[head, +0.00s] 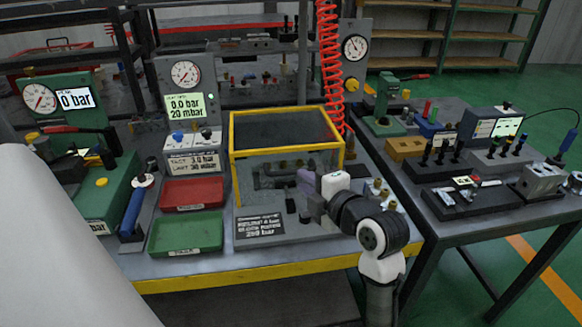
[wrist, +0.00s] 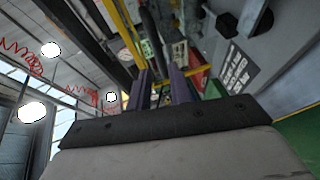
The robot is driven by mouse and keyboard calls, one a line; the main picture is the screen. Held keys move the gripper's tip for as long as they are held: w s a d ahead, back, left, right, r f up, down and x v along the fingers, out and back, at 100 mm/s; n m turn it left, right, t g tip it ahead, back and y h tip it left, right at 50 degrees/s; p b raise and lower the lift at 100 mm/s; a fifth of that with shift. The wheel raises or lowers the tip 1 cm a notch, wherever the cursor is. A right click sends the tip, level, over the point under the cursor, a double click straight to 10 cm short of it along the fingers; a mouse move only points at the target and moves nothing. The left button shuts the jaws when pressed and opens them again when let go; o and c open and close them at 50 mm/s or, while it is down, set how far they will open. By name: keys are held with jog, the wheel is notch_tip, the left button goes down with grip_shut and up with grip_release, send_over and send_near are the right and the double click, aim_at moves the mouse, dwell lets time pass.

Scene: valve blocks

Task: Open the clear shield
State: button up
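The clear shield (head: 287,112) is a see-through box with a yellow frame. It is down over a metal fixture on the near bench. My gripper (head: 307,187) is at the shield's lower front right in the head view, with purplish fingers pointing toward it. In the wrist view my gripper (wrist: 162,88) shows its two fingers apart, with no held object clear between them. A yellow frame bar (wrist: 122,28) and a dark bar run just beyond the fingertips. I cannot tell whether the fingers touch the shield.
A red tray (head: 192,193) and a green tray (head: 186,233) lie left of the shield. A gauge panel (head: 187,85) stands behind them. A red coiled hose (head: 330,60) hangs behind the shield. A second bench with tools stands at right.

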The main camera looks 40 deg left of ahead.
aim_at(293, 173)
jog(key=p+x, duration=0.1)
jog(key=x, duration=0.5)
jog(key=shift+w+a+p, duration=0.1)
jog(key=shift+a+p, duration=0.2)
jog(key=shift+a, duration=0.1)
grip_shut()
